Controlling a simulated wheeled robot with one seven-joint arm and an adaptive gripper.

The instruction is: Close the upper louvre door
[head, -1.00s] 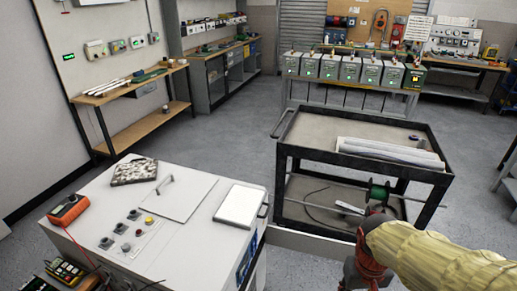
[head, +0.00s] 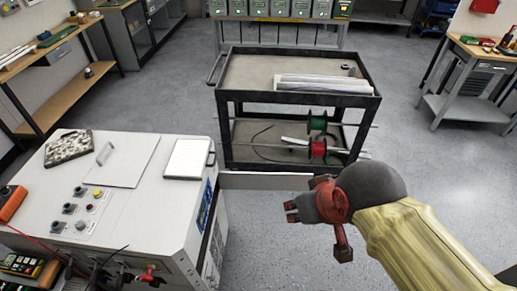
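A pale grey panel (head: 262,181), which looks like the open louvre door, stands out to the right from the right side of the white cabinet (head: 120,210). I see it steeply from above as a narrow strip, and no louvres show. Its far right end lies close to my arm. My gripper (head: 291,211) is at the right of the cabinet, just below the panel's right part in the picture, pointing left. It appears empty. Its fingertips are small, and I cannot tell how far apart they are. Contact with the panel cannot be made out.
A black cart (head: 300,105) with white bars on top and a green spool (head: 317,122) and red spool (head: 317,148) below stands just behind the panel. An orange meter (head: 12,203) lies on the cabinet's left.

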